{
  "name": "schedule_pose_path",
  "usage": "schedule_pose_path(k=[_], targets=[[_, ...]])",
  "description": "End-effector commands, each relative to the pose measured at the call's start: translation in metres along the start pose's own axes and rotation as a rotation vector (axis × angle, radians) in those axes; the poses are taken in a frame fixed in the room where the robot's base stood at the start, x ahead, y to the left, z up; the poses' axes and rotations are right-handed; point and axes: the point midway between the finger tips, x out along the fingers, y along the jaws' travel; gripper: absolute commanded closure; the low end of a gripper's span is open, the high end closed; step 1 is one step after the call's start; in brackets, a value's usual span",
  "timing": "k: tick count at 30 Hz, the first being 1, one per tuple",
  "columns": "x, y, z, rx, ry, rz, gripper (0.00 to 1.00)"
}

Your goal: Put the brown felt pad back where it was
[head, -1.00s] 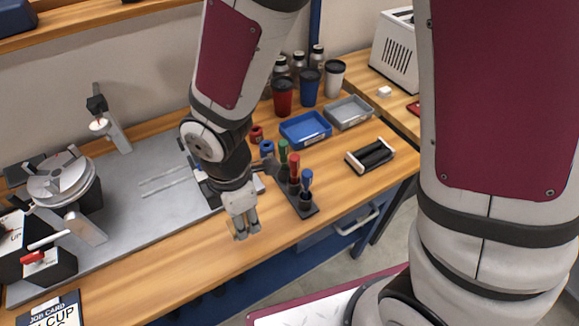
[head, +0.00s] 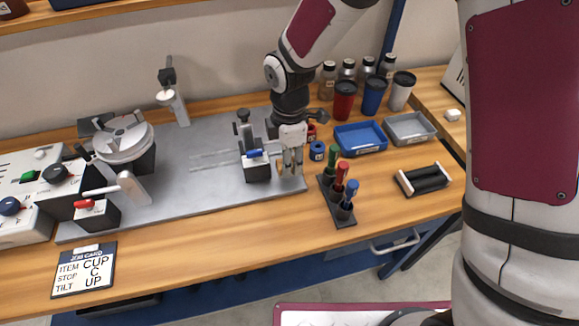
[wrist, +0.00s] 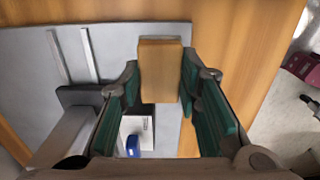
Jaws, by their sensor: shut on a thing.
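My gripper (head: 289,166) is over the right end of the grey metal plate, just right of a small dark fixture (head: 257,171) with a blue part on it. In the wrist view, my gripper (wrist: 160,85) has its green-lined fingers shut on a tan-brown block-shaped piece, taken as the brown felt pad (wrist: 159,70). In the head view the pad is mostly hidden by the fingers, and whether it touches the plate cannot be told.
The grey plate (head: 215,195) carries a round chuck (head: 123,138) at left. A marker stand (head: 340,212), blue tray (head: 360,137), grey tray (head: 410,128) and ink roller (head: 423,179) lie to the right. A job card (head: 84,271) is at front left. The front wooden strip is mostly clear.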

Motion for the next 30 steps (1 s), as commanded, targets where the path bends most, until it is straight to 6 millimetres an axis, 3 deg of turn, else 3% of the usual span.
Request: schedule_pose_path(k=[10, 22, 23, 25, 30], targets=[[0.033, 0.001, 0.000, -0.002, -0.001, -0.003, 0.95], [0.039, 0.002, 0.000, -0.001, 0.000, 0.000, 0.95], [0.039, 0.002, 0.000, -0.001, 0.000, 0.000, 0.65], [0.038, 0.002, 0.000, -0.001, 0.000, 0.000, 0.49], [0.038, 0.002, 0.000, 0.000, 0.000, 0.000, 0.49]])
